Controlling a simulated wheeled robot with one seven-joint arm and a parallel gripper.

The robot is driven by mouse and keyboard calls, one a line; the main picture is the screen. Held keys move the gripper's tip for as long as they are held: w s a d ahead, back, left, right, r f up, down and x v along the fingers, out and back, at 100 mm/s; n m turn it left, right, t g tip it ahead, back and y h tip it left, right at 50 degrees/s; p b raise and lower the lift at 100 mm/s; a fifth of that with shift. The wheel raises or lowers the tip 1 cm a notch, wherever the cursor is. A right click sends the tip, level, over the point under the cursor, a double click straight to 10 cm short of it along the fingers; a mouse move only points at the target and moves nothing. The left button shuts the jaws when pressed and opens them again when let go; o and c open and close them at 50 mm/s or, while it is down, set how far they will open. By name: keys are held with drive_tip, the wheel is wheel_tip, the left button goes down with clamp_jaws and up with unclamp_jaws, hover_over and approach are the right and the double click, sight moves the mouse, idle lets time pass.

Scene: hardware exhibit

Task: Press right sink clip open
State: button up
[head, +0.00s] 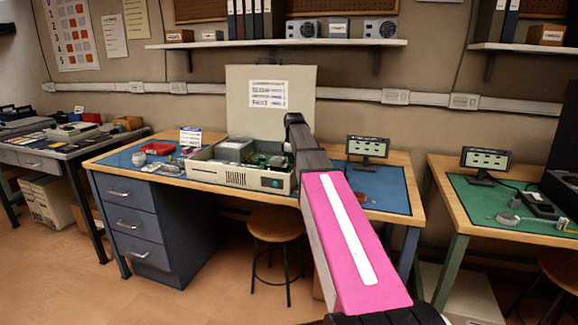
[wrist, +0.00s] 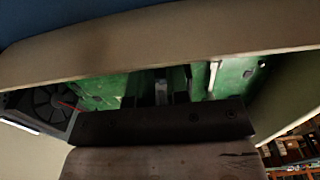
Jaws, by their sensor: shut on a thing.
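The open beige computer case (head: 236,178) stands on the blue mat of the middle desk, with a green circuit board (head: 262,159) inside. My arm reaches over its right part and hides that end in the head view. In the wrist view, the fingers of my gripper (wrist: 163,92) reach down into the case, close to the green board (wrist: 100,92). They are shut on a small greyish piece (wrist: 161,93), which by its place looks like the right sink clip. The heat sink itself is mostly hidden behind the dark gripper body.
In the wrist view, a dark fan (wrist: 42,107) lies at the left and the case wall (wrist: 190,35) runs across the top, close to my gripper. A small display (head: 367,147) stands right of the case. A red tray (head: 158,148) lies at the left.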

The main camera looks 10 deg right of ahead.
drive_tip(key=shift+s+d+f, duration=0.2)
idle(0.6)
drive_tip(key=o, duration=0.4)
drive_tip(key=shift+c, duration=0.2)
drive_tip(key=shift+r, duration=0.1)
wheel_tip(320, 180, up, 7)
idle(1.2)
